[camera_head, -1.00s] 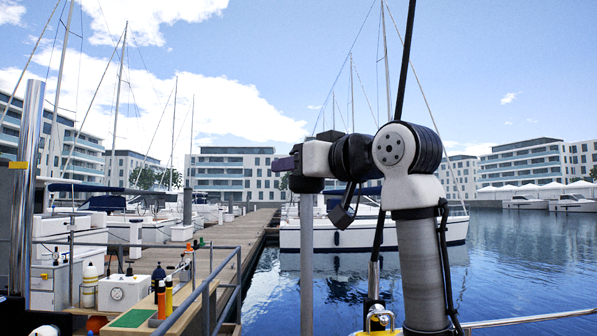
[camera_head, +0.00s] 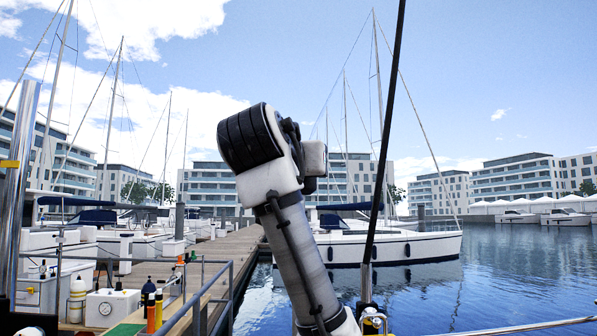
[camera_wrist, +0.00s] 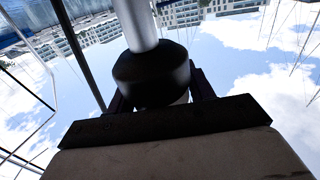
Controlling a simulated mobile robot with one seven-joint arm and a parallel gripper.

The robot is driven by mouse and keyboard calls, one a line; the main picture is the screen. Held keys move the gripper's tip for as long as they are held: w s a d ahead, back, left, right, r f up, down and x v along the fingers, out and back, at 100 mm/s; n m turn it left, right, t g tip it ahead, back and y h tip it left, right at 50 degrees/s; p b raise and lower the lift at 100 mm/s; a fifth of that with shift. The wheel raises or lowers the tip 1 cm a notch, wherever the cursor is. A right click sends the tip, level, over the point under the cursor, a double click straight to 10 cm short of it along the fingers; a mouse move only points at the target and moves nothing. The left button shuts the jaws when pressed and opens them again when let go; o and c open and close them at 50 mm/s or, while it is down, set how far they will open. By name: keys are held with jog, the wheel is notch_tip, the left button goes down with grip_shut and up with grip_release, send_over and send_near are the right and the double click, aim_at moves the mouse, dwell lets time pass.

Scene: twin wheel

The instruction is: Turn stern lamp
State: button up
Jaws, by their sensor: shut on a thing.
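The stern lamp shows in the wrist view as a dark, drum-shaped head (camera_wrist: 150,76) on a pale grey pole (camera_wrist: 138,22), which runs to the top of that picture. My gripper (camera_wrist: 160,86) has a dark finger on each side of the drum and is shut on it. A small pale part shows beside the drum's lower edge. In the head view my own arm stands in front, so the lamp head and my fingers are hidden there. I cannot tell from these views how far the lamp is turned.
A thick dark stay (camera_head: 383,150) rises close to the right of my arm. A wooden dock (camera_head: 170,275) with bottles and a white box (camera_head: 112,307) lies left. A moored sailboat (camera_head: 410,247) floats beyond open water.

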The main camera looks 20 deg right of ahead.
jog(key=m+g+h, duration=0.1)
jog(key=g, duration=0.1)
jog(key=m+g+h, duration=0.3)
jog(key=m+h, duration=0.1)
jog(key=shift+s+d+g+p, duration=0.25)
jog(key=shift+g+p, duration=0.1)
jog(key=shift+g, duration=0.35)
jog(key=o, duration=1)
jog(key=shift+s, duration=0.1)
jog(key=shift+f+b+v, duration=0.15)
jog(key=shift+b+v, duration=1.3)
jog(key=shift+v, duration=1.95)
jog(key=shift+f+b+v, duration=0.1)
jog(key=shift+b+v, duration=1.3)
jog(key=shift+v, duration=2.05)
